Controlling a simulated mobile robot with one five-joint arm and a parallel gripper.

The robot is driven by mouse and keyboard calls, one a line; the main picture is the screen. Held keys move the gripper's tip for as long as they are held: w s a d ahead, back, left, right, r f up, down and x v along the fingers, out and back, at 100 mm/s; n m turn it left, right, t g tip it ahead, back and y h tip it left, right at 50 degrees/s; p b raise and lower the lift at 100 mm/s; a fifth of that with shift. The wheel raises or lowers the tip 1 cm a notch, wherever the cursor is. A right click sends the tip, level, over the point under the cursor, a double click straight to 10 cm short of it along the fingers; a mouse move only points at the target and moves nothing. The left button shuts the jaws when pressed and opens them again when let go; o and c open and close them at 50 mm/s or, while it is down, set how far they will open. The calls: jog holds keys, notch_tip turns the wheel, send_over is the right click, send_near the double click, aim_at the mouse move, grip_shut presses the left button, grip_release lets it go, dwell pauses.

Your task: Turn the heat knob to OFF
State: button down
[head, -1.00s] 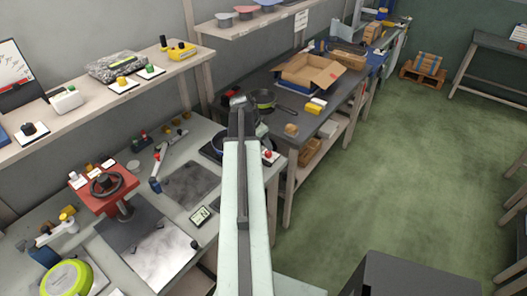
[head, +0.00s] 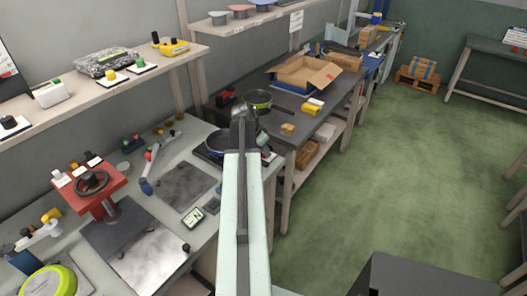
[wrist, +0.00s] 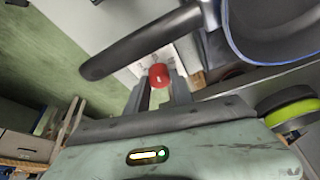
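A red knob (wrist: 159,75) on a pale plate shows in the wrist view, framed between the two fingertips of my gripper (wrist: 160,88). The fingers are apart with nothing visibly clamped. I cannot tell whether they touch the knob, nor which way it points. In the head view my gripper (head: 243,118) is at the right end of the pale bench, and the knob is not clearly visible behind my arm. A blue-rimmed pan (head: 218,143) sits there beside my arm. In the wrist view the pan (wrist: 275,30) is at upper right, its dark handle (wrist: 140,42) crossing above the knob.
A green-rimmed pan (head: 258,97) and an open cardboard box (head: 303,75) are on the dark table beyond. A red stand with a handwheel (head: 92,182) and a lever device (head: 150,165) are on the bench to the left. The green floor at right is mostly clear.

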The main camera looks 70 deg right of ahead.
jog(key=shift+n, duration=0.4)
jog(key=shift+s+a+n+t, duration=0.1)
jog(key=shift+n+t, duration=0.3)
jog(key=shift+n, duration=0.3)
jog(key=n, duration=0.2)
jog(key=n+t, duration=0.1)
jog(key=n, duration=0.1)
jog(key=shift+s+t, duration=0.15)
jog(key=shift+t, duration=0.15)
jog(key=n+t, duration=0.1)
jog(key=n, duration=0.1)
jog(key=n+t, duration=0.1)
jog(key=n, duration=0.2)
jog(key=shift+s+n, duration=0.1)
jog(key=shift+n, duration=0.2)
jog(key=c, duration=1.1)
grip_release()
jog(key=shift+r, duration=0.1)
